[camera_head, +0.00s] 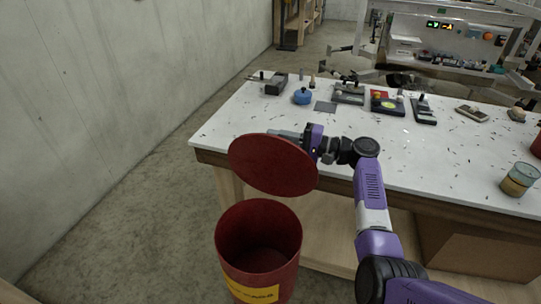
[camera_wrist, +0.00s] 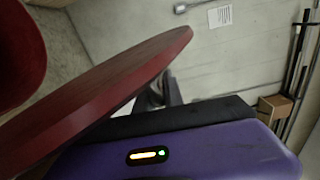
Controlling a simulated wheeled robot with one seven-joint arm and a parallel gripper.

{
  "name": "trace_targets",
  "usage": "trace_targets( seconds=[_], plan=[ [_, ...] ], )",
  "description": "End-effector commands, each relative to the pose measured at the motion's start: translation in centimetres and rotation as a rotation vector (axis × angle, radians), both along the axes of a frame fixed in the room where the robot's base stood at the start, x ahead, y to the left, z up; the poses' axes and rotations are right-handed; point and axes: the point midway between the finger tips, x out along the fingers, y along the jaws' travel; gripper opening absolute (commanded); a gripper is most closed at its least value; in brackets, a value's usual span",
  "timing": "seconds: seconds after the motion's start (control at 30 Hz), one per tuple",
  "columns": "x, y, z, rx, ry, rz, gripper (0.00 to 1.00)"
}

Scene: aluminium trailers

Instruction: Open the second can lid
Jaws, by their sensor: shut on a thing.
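A red can (camera_head: 258,250) with a yellow label stands on the floor in front of the table, its top uncovered. Its red round lid (camera_head: 272,165) is raised above it and tilted, its flat face toward the head camera. My gripper (camera_head: 312,142) is at the lid's upper right edge and shut on the lid; the fingertips are mostly hidden behind it. In the wrist view the lid (camera_wrist: 95,90) runs slantwise across the left, and part of the red can (camera_wrist: 18,50) shows at the upper left.
A white-topped table (camera_head: 420,150) stands just behind the can. A blue round object (camera_head: 302,96) and several dark tools lie on its far part. A jar (camera_head: 519,179) stands at the right. A concrete wall (camera_head: 120,90) is at left, with bare floor (camera_head: 150,190) beside it.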

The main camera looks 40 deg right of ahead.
Motion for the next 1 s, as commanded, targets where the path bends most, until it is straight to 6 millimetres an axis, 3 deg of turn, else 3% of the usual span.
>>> trace_targets(
  seconds=[0.33, 0.93, 0.97, 1.0],
  plan=[
    [2.4, -3.0, -0.1, 0.125, 0.085, 0.0, 0.0],
    [2.8, -3.6, -0.1, 0.152, 0.105, -0.001, 0.0],
    [2.8, -3.6, -0.1, 0.152, 0.104, -0.001, 0.19],
    [2.8, -3.6, -0.2, 0.152, 0.105, -0.001, 0.27]
  ],
)
